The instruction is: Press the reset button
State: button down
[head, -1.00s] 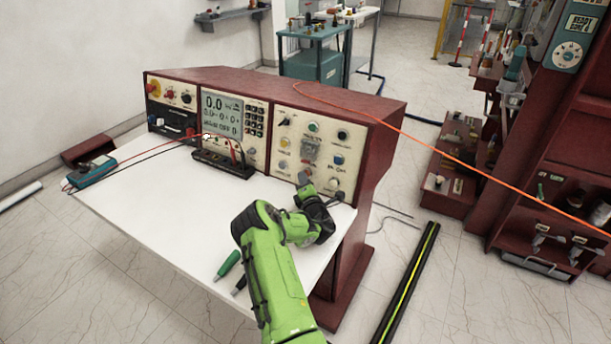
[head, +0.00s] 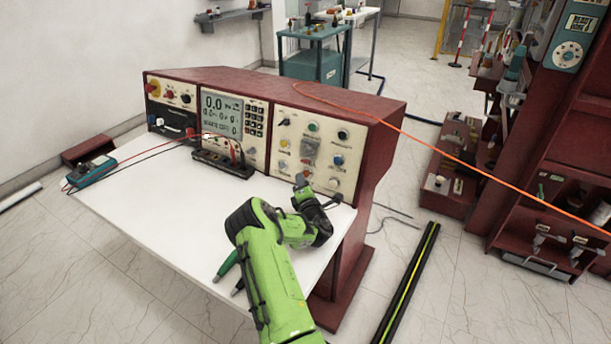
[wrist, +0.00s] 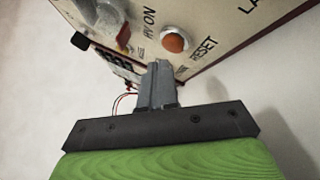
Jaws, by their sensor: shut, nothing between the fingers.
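The control panel (head: 318,170) stands at the back of the white table. In the wrist view an orange round button (wrist: 175,42) with a pale ring sits on the panel, beside the printed word RESET. A similar small orange-yellow button shows low on the panel's right section in the head view (head: 282,165). My gripper (wrist: 160,68) is shut and empty. Its fingertips are just short of the orange button in the wrist picture; contact cannot be told. In the head view my gripper (head: 300,180) is low in front of the panel's right section.
A red switch (wrist: 128,35) sits left of the orange button. A green-handled tool (head: 228,264) lies near the table's front edge. The white tabletop (head: 165,205) is mostly clear. An orange cable (head: 450,157) crosses at right.

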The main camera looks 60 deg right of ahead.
jog(key=shift+a, duration=0.1)
jog(key=shift+s+a+r+b, duration=0.15)
jog(key=shift+a+b, duration=0.25)
jog(key=shift+a, duration=0.4)
jog(key=shift+a+r+b, duration=0.25)
jog(key=shift+a+b, duration=0.1)
jog(key=shift+a, duration=0.4)
jog(key=shift+s+a+r+b, duration=0.15)
jog(key=shift+a+b, duration=0.25)
jog(key=shift+a, duration=0.4)
dwell(0.4)
